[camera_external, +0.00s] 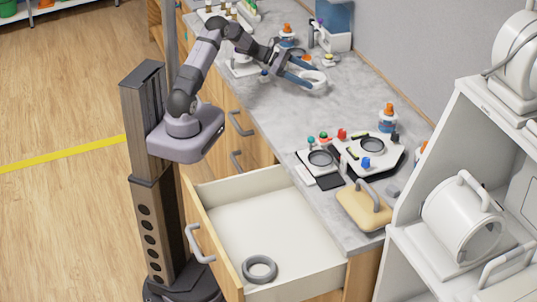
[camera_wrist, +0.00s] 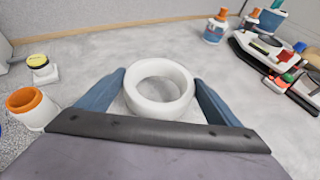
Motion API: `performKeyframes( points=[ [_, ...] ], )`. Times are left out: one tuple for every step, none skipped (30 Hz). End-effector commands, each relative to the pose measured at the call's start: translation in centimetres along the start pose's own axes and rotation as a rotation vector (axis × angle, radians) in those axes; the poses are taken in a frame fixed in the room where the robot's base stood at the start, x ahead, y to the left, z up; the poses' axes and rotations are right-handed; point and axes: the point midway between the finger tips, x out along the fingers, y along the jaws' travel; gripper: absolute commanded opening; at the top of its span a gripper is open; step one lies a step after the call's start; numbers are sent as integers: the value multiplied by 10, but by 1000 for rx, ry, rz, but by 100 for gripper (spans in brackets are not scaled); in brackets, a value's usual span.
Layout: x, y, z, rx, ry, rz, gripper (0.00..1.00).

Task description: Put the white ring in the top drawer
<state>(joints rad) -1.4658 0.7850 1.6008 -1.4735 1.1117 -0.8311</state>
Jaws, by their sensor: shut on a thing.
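The white ring (camera_wrist: 160,108) sits between the two blue fingers of my gripper (camera_wrist: 158,95) in the wrist view, and the fingers are shut on its outer sides. In the external view the white ring (camera_external: 316,78) is at the fingertips of my gripper (camera_external: 305,74), over the grey counter; I cannot tell whether it touches the counter. The top drawer (camera_external: 275,222) is pulled open below the counter's near part, with a pale inside. A grey ring (camera_external: 260,269) lies in it near the front. My gripper is well away from the drawer, farther back.
White and black trays (camera_external: 372,150) with small coloured parts stand on the counter (camera_external: 275,110) above the drawer. A tan block with a handle (camera_external: 364,205) is at the counter's near end. A bottle with an orange cap (camera_external: 388,117) stands behind the trays. Mid-counter is clear.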

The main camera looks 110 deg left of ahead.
Motion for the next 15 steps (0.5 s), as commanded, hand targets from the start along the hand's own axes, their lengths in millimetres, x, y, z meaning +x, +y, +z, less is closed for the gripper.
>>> performKeyframes(
  points=[
    [2,0,-4,0,-1,0,58],
    [3,0,-7,0,-1,0,58],
    [5,0,-12,-1,-1,0,58],
    [6,0,-15,-1,-1,0,58],
    [8,0,-19,0,-1,0,58],
    [10,0,-23,0,-1,0,58],
    [11,0,-26,0,-1,0,58],
    [12,0,-29,1,-1,0,58],
    [13,0,-32,1,-1,0,58],
    [14,0,-33,1,-1,0,58],
    [14,0,-34,1,-1,0,58],
    [14,0,-34,2,-1,0,58],
    [14,0,-33,2,-1,0,58],
    [14,0,-33,2,-1,0,58],
    [14,0,-32,2,-1,0,58]
  ],
)
